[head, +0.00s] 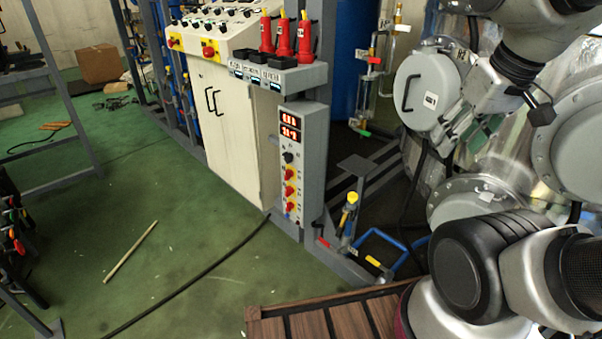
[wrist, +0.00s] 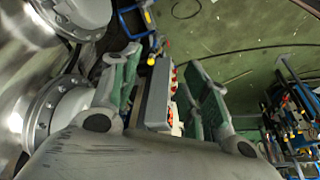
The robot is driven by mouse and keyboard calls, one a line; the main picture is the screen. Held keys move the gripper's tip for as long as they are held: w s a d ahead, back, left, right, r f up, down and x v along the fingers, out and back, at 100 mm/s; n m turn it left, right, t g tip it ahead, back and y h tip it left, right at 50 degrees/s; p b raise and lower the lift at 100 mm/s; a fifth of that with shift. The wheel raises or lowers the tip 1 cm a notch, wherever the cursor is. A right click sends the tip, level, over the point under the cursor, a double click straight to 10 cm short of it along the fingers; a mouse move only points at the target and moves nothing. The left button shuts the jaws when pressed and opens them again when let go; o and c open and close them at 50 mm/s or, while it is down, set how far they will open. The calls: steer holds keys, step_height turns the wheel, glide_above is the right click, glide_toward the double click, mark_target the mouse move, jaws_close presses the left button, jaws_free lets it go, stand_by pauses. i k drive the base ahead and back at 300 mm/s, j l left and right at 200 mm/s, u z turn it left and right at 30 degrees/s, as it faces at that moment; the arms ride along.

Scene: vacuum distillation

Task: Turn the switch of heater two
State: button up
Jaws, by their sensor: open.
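A narrow grey control box (head: 313,150) stands upright at the end of the white cabinet. It has two red lit displays (head: 290,126), a black knob (head: 289,157) and a column of red switches on yellow plates, with a middle one (head: 290,189). Their labels are too small to read, so I cannot tell which is heater two. My gripper (head: 472,135) is open and empty, right of the box and apart from it. In the wrist view, my gripper (wrist: 163,78) has its green-padded fingers spread, with the box (wrist: 157,92) in the background between them.
Large metal vessels with round flanges (head: 426,90) stand close to my arm on the right. A blue-handled frame (head: 382,248) and a yellow-topped valve (head: 352,198) stand low beside the box. Green floor (head: 190,240) is mostly open, with a stick (head: 130,252) and a black cable.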

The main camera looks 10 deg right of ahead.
mark_target(288, 189)
steer(key=i+j, duration=0.95)
steer(key=j, duration=0.2)
